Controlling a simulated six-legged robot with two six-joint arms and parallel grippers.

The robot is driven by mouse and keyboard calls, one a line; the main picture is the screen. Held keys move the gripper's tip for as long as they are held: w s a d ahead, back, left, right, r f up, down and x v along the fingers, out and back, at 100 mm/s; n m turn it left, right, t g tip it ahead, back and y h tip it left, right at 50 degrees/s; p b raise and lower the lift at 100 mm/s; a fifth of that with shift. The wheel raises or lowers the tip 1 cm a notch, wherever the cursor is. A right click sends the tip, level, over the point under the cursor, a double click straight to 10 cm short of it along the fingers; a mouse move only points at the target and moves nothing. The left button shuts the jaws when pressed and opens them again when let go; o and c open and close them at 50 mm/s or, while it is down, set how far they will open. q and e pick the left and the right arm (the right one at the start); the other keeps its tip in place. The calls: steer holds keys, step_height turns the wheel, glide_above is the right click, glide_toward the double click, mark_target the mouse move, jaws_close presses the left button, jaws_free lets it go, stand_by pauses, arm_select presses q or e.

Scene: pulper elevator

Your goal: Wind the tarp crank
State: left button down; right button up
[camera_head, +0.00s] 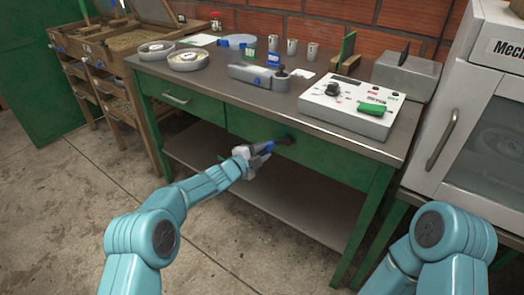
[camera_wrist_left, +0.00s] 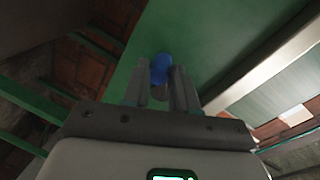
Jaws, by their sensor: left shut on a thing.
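The tarp crank (camera_head: 284,140) is on the green front of the workbench, below the tabletop. Its dark part shows against the green, and its blue handle (camera_wrist_left: 160,67) shows between my fingers in the left wrist view. My left gripper (camera_head: 266,147) is at the crank, shut on the blue handle. The fingers (camera_wrist_left: 160,82) stand on both sides of it and hide part of it. No tarp can be made out. My right gripper is out of view; only part of my right arm shows at the lower right.
The metal-topped workbench (camera_head: 225,87) carries a control box (camera_head: 345,107) with a dial and green part, a grey device (camera_head: 258,77), round dishes (camera_head: 188,59) and several cups. A drawer handle (camera_head: 177,98) projects at left. A white cabinet (camera_head: 470,120) stands at right. Floor in front is clear.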

arm_select(q)
steer(key=c, duration=0.9)
jaws_free()
steer(key=shift+d+f, duration=0.1)
steer(key=shift+d, duration=0.15)
steer(key=shift+a, duration=0.1)
steer(key=shift+s+a, duration=0.1)
steer(key=shift+s, duration=0.05)
steer(key=shift+s+a, duration=0.2)
steer(key=shift+a, duration=0.05)
steer(key=p+v, duration=0.1)
steer(key=v, duration=1.4)
steer(key=shift+s+a+p, duration=0.1)
steer(key=shift+s+p, duration=0.1)
steer(key=shift+p, duration=0.1)
